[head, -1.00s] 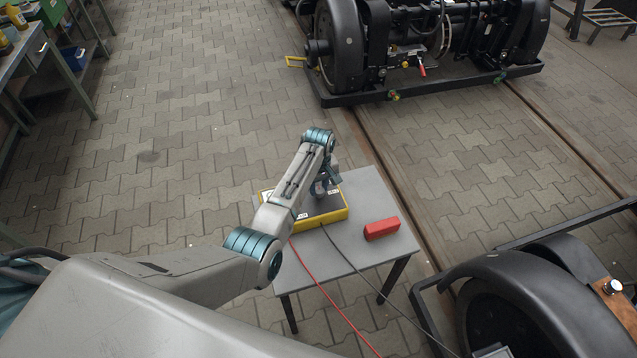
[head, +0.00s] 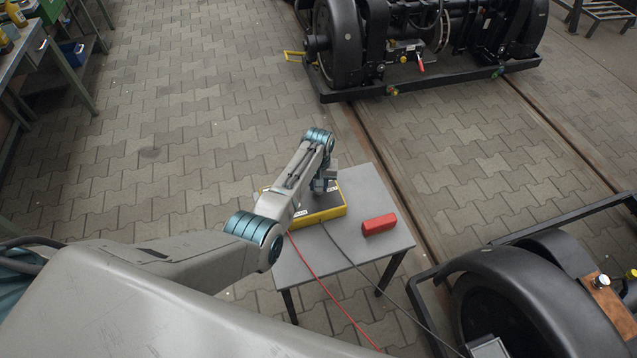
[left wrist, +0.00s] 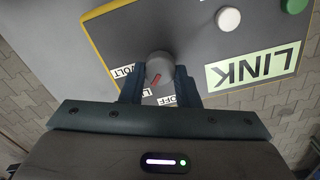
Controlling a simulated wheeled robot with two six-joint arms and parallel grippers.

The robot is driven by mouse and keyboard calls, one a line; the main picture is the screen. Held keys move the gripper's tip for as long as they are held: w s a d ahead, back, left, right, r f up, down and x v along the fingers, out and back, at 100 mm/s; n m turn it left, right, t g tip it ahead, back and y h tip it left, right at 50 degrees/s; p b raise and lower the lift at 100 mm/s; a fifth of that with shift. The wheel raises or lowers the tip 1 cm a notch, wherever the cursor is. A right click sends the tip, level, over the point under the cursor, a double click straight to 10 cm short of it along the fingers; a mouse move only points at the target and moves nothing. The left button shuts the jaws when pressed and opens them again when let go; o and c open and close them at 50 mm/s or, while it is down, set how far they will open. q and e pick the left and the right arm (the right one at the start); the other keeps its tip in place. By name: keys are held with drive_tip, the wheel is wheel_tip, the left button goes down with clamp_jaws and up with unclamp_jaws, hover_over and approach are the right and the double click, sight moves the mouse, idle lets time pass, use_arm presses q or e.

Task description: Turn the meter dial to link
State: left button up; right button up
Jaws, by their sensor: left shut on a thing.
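The meter (head: 325,215) is a dark box with a yellow edge, lying on a small grey table. Its dial (left wrist: 158,66), a round grey knob with a red mark, shows in the left wrist view. My left gripper (left wrist: 160,84) is shut on the dial, one finger on each side. Labels reading VOLT (left wrist: 122,72), OFF (left wrist: 168,101) and a large LINK (left wrist: 258,65) surround it, partly covered by the fingers. I cannot tell which label the red mark points to. In the head view my arm hides the dial. My right gripper is not in view.
A red block (head: 379,225) lies on the grey table (head: 365,190) beside the meter. A red cable (head: 330,293) and a dark cable (head: 352,265) run off the table front. The meter also carries a white button (left wrist: 229,19) and a green button (left wrist: 294,5). Bogies stand behind and at right.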

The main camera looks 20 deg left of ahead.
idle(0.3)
use_arm(q)
drive_tip(key=o, duration=1)
drive_tip(key=shift+c, duration=0.2)
wheel_tip(320, 180, up, 11)
drive_tip(key=shift+b, duration=0.3)
drive_tip(key=shift+f, duration=0.1)
